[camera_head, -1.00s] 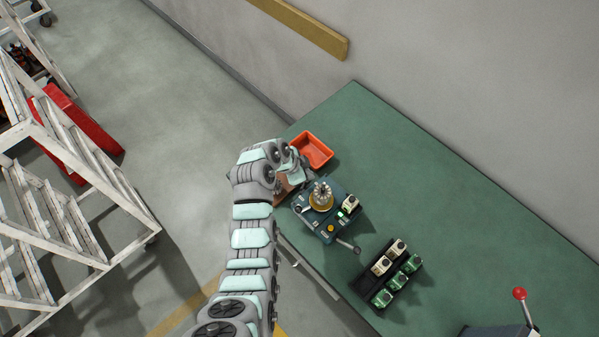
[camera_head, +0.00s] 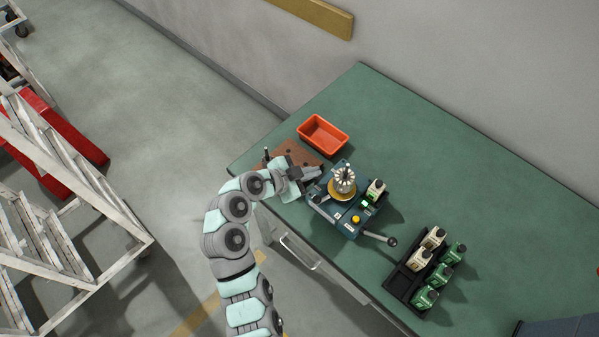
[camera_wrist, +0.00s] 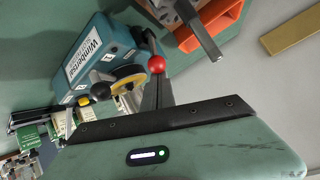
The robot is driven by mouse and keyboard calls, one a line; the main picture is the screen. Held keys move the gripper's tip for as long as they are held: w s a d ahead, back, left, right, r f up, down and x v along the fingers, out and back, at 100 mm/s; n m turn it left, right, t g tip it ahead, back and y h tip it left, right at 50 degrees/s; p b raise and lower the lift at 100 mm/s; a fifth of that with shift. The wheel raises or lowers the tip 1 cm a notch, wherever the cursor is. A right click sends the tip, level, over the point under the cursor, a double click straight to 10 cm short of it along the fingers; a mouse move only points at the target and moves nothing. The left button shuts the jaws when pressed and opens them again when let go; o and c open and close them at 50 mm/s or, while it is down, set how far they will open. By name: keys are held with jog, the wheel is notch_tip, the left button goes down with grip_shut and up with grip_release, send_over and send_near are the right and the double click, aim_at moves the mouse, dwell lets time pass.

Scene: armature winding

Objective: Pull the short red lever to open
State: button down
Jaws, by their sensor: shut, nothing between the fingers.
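The short lever with a red ball knob (camera_wrist: 157,64) stands on the blue winder (camera_wrist: 105,55) in the wrist view. My gripper (camera_wrist: 157,80) is shut and empty, with its tips right at the knob; I cannot tell whether they touch it. In the head view, my gripper (camera_head: 318,173) reaches the left side of the blue winder (camera_head: 348,222). There the red knob is not visible, hidden at my gripper. The winder carries a pale toothed armature on a yellow disc (camera_head: 341,189) and a crank with a dark knob (camera_head: 391,242).
An orange bin (camera_head: 323,135) stands behind my gripper, beside a brown perforated plate (camera_head: 270,163) with an upright dark handle. The green table (camera_head: 460,180) is clear at the back right.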

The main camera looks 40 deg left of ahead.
jog(key=shift+s, duration=0.15)
dwell(0.4)
jog(key=w+d+r, duration=0.1)
jog(key=w+d+r+b, duration=0.1)
jog(key=w, duration=0.1)
jog(key=shift+r, duration=0.15)
jog(key=v, duration=1)
